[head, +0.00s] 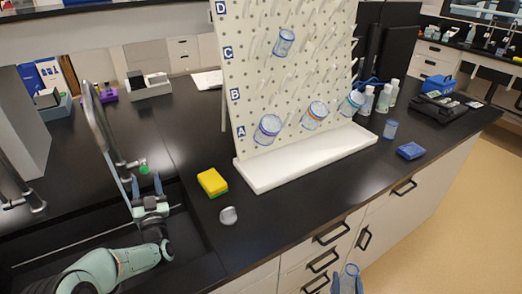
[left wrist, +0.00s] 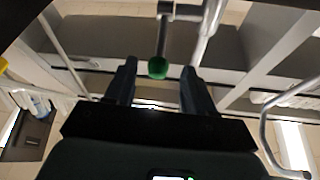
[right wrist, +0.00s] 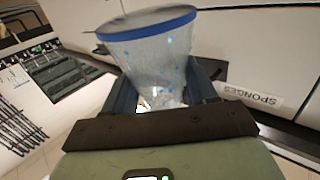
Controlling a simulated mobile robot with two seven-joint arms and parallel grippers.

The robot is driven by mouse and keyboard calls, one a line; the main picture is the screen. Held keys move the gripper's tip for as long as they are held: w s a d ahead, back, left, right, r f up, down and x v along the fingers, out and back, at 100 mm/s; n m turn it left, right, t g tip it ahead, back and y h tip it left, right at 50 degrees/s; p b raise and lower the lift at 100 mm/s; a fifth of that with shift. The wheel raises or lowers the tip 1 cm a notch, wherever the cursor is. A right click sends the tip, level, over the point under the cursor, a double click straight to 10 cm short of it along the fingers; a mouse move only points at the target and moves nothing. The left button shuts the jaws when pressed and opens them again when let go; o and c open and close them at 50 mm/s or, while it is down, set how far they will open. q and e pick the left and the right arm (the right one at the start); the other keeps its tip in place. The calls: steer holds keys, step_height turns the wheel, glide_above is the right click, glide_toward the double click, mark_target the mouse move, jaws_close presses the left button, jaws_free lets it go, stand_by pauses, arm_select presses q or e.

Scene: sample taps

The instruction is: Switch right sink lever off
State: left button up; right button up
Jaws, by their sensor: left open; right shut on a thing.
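The right sink's tap (head: 97,125) is a tall silver pipe, with a green-tipped lever (head: 143,169) low on its right side. In the left wrist view the lever's round green tip (left wrist: 157,69) hangs between and slightly beyond my fingertips, with no clear contact. My left gripper (head: 146,188) is open and empty just in front of the lever. My right gripper (right wrist: 165,95) is shut on a clear, blue-rimmed beaker (right wrist: 150,50). The beaker also shows at the bottom edge of the head view (head: 351,271), in front of the drawers.
A second tap (head: 30,202) stands at the far left. A white pegboard (head: 262,75) holding beakers stands over a white tray (head: 310,158).

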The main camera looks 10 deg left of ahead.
mark_target(143, 163)
arm_select(q)
steer(key=shift+p+x, duration=0.45)
steer(key=shift+x, duration=3.25)
jaws_close()
